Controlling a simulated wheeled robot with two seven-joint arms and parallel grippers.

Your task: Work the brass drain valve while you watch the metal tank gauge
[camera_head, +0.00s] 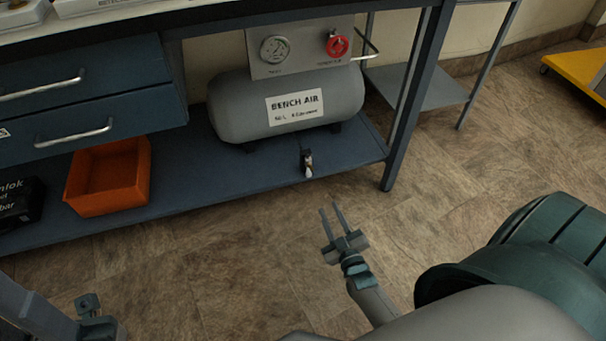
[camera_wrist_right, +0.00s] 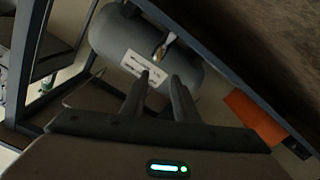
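The grey tank (camera_head: 335,98) labelled BENCH AIR lies on the bench's lower shelf. The round metal gauge (camera_head: 275,49) is on a panel above it, its needle too small to read. The brass drain valve (camera_head: 308,166) shows below the tank at the shelf's front edge, and in the right wrist view (camera_wrist_right: 165,42). My right gripper (camera_head: 331,209) is open and empty, apart from the valve, over the floor in front of the shelf; its fingers also show in the right wrist view (camera_wrist_right: 161,82). Part of my left gripper (camera_head: 88,303) shows at the lower left; its fingers are unclear.
A red knob (camera_head: 337,45) is on the panel beside the gauge. An orange bin (camera_head: 108,178) and a black box (camera_head: 18,203) stand on the shelf to the left. A blue bench leg (camera_head: 405,115) rises right of the tank. The floor before the shelf is clear.

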